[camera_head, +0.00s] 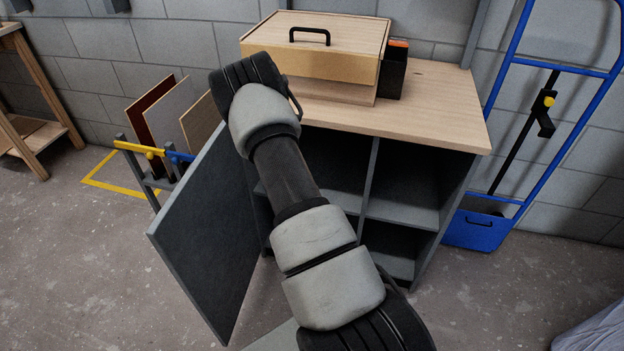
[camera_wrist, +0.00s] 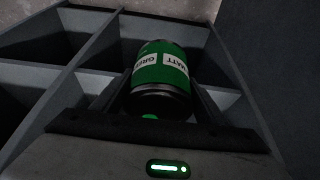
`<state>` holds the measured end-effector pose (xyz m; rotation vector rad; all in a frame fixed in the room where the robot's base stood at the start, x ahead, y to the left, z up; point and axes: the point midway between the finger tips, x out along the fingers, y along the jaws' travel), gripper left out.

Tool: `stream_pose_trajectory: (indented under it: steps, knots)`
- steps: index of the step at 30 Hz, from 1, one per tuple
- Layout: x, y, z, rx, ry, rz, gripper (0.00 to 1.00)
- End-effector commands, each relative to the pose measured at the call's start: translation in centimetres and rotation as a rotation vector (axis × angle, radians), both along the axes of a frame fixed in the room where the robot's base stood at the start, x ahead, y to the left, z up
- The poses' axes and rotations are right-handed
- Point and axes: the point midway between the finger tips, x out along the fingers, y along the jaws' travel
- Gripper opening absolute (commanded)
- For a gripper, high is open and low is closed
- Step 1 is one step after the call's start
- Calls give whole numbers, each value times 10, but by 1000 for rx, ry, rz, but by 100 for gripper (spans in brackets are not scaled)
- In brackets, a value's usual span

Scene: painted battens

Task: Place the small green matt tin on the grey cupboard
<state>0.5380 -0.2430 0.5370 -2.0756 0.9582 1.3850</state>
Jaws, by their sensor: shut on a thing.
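The small green matt tin (camera_wrist: 161,72) shows in the wrist view, with a dark rim and white label patches reading "MATT" and "GREEN" upside down. My gripper (camera_wrist: 161,92) is shut on it, with a finger on each side. The grey cupboard (camera_head: 405,207) has a pale wooden top, open compartments and a door swung out to the left. Its grey panels and compartments (camera_wrist: 82,82) lie beyond the tin in the wrist view. In the head view my arm hides the gripper and tin. I cannot tell whether the tin touches any cupboard surface.
A wooden box with a black handle (camera_head: 312,60) and a black container (camera_head: 392,72) occupy the cupboard top; its front right (camera_head: 440,120) is clear. The open door (camera_head: 205,245) stands left of my arm. A blue trolley (camera_head: 480,230) is at right, a panel rack (camera_head: 152,172) at left.

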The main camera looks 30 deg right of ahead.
Motion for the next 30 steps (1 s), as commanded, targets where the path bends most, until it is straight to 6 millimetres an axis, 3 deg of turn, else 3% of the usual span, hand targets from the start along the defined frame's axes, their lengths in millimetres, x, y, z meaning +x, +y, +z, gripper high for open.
stream_pose_trajectory:
  steps: [6, 12, 17, 23, 30]
  knots:
    - [35, -38, 1, -7, 0, 9, 26]
    - [55, -64, 0, -3, -2, 1, 26]
    - [62, -72, 1, -1, -2, 0, 26]
    - [81, -95, -2, -4, 0, 3, 26]
    - [82, -95, -13, 0, -1, 0, 26]
